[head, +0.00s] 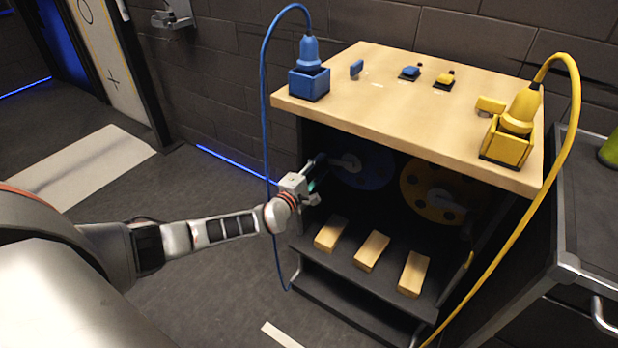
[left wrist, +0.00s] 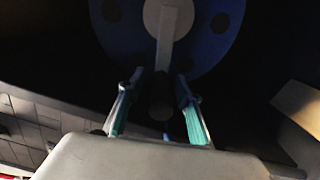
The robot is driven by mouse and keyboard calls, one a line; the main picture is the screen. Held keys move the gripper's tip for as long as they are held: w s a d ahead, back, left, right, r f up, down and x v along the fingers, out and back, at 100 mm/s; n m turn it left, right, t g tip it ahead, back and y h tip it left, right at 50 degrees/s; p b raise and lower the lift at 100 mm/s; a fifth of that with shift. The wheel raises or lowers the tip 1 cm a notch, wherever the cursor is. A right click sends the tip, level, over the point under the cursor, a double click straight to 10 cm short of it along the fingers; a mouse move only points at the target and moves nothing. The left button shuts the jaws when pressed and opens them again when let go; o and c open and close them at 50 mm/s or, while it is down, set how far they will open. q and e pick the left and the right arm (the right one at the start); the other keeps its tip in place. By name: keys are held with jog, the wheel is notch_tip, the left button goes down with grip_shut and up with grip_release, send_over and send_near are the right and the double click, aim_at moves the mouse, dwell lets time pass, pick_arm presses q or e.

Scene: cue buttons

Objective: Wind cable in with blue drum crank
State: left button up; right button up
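The blue drum (head: 375,172) sits inside the dark bay under the wooden bench top, with a pale crank arm (head: 349,163) on its face. In the left wrist view the blue drum (left wrist: 222,32) is ahead, its pale crank arm (left wrist: 165,45) pointing down to a dark handle (left wrist: 161,98). My left gripper (head: 314,178) is in front of the drum. In the left wrist view its teal-padded fingers (left wrist: 158,108) are apart, one on each side of the handle, with gaps showing. The blue cable (head: 264,100) loops from the blue plug (head: 309,52) down past the bench's left side.
A yellow drum (head: 425,192) is right of the blue one. Several wooden blocks (head: 372,251) lie on the shelf below. The bench top (head: 400,115) carries a yellow plug (head: 520,108) and small blue and yellow parts. A yellow cable (head: 572,130) hangs at the right, beside a dark cabinet.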

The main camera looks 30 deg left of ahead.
aim_at(309, 178)
pick_arm(q)
jog(key=s, duration=1.1)
jog(key=shift+a, duration=0.25)
